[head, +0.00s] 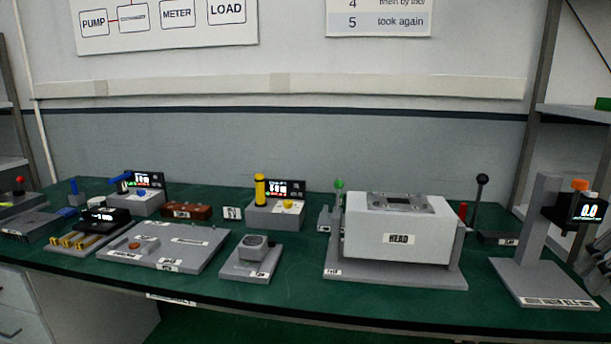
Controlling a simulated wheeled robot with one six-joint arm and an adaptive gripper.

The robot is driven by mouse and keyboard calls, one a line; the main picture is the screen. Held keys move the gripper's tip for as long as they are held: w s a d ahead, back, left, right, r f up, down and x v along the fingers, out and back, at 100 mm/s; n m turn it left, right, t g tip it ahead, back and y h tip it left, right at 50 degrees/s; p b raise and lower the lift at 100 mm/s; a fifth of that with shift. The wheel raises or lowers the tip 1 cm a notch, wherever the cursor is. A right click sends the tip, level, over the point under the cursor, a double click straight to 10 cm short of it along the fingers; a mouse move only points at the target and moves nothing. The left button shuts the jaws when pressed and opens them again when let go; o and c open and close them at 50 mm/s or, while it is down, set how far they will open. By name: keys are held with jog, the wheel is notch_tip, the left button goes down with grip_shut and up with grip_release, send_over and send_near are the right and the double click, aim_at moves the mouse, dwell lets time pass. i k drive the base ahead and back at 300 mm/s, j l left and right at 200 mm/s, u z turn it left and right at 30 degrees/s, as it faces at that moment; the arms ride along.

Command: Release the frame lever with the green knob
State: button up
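The green knob (339,184) tops the frame lever, which stands just left of the white block labelled HEAD (397,238). The lever's shaft (338,198) looks roughly upright, and its lower part is partly hidden behind the block and its grey frame (335,272). The HEAD block sits in this grey frame on the green bench.
A black-knobbed lever (482,180) and a red handle (462,211) stand right of the HEAD block. A grey post stand (543,225) with a display is farther right. Left are a yellow-cylinder unit (274,213) and a small grey fixture (253,258). Bare green bench (300,296) lies in front.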

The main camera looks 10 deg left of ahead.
aim_at(338, 185)
jog(key=i+j, duration=0.1)
jog(key=j, duration=0.35)
jog(key=i+j, duration=0.1)
jog(key=j, duration=0.3)
jog(key=i+j, duration=0.1)
jog(key=j, duration=0.35)
